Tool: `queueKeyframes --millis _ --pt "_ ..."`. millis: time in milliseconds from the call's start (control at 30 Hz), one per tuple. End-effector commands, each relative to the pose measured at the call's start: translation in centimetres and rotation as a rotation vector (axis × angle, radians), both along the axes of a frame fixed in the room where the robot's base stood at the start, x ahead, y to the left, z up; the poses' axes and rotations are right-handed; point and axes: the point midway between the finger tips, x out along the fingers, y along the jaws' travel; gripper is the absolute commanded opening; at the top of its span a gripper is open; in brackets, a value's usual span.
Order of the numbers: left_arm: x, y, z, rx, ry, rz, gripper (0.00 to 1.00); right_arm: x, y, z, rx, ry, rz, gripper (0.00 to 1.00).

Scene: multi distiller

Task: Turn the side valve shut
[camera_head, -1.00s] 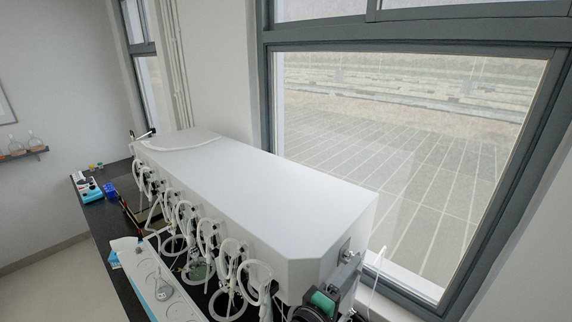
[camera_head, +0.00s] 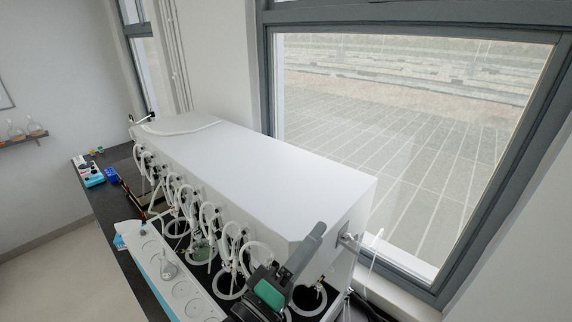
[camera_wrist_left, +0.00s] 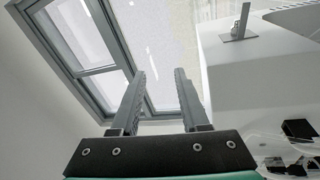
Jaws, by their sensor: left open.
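The side valve (camera_head: 350,242) is a small metal fitting on the right end face of the long white distiller box (camera_head: 270,170). In the left wrist view the valve (camera_wrist_left: 238,26) shows at the upper right as a grey lever standing out from a square plate on the white box (camera_wrist_left: 262,75). My left gripper (camera_head: 317,232), with a green and black body, is in front of the box's near right corner, left of the valve in the head view. Its two grey fingers (camera_wrist_left: 160,75) are apart, with nothing between them. The valve is clear of both fingers. My right gripper is not in view.
Several white tube loops (camera_head: 207,222) hang along the box's front. A large window (camera_head: 400,140) is behind the box. White tubing (camera_head: 374,258) hangs right of the valve.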

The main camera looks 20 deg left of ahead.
Motion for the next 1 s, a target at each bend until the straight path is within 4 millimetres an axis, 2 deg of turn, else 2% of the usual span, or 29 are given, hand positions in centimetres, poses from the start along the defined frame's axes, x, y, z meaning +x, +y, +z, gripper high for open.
queueKeyframes --millis 33,300,600,800,1000 --pt "-0.1 0.3 1.5 0.017 -0.027 0.01 0.45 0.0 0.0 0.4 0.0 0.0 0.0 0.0" --pt "-0.9 1.7 7.5 0.116 -0.156 0.074 0.45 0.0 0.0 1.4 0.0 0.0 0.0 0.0" --pt "-2.4 3.1 13.2 0.25 -0.291 0.16 0.45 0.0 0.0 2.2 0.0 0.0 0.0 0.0" --pt "-3.0 3.5 14.7 0.288 -0.326 0.187 0.45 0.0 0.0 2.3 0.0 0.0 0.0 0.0" --pt "-3.0 3.5 14.7 0.292 -0.329 0.19 0.45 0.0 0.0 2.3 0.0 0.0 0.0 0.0"
